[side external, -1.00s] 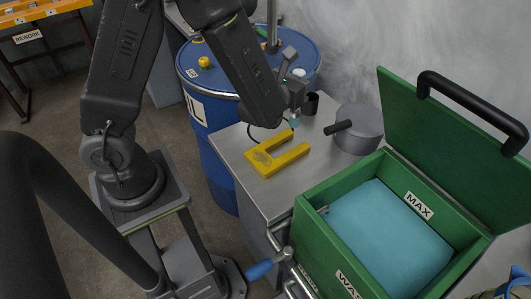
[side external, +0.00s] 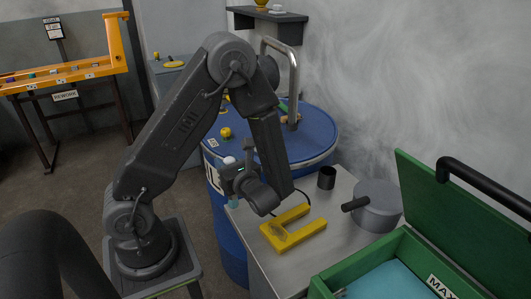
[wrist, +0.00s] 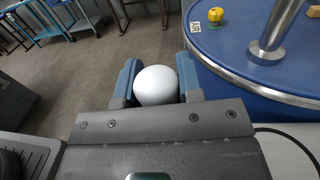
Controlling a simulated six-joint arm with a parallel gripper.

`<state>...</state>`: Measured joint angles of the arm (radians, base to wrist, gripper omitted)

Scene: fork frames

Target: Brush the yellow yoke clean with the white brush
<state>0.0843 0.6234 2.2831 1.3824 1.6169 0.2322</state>
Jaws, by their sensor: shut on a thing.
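The yellow yoke (side external: 308,231), a flat U shape, lies on the metal bench top with its open side to the right. A greyish smudge marks its left part. My gripper (side external: 231,174) is shut on the white brush (wrist: 156,86), whose round white end sits between the blue finger pads in the wrist view. In the side view the white end (side external: 229,161) points up, and a pale teal part shows below the gripper. The brush is left of the yoke and apart from it, in front of the blue drum. Its lower end is partly hidden.
The blue drum (side external: 312,140) with a metal pipe stands behind the bench (side external: 262,262). A dark cup (side external: 326,178) and a grey round pot (side external: 378,207) with a black handle stand on the bench. An open green wash box (side external: 370,266) holds blue liquid at the front right.

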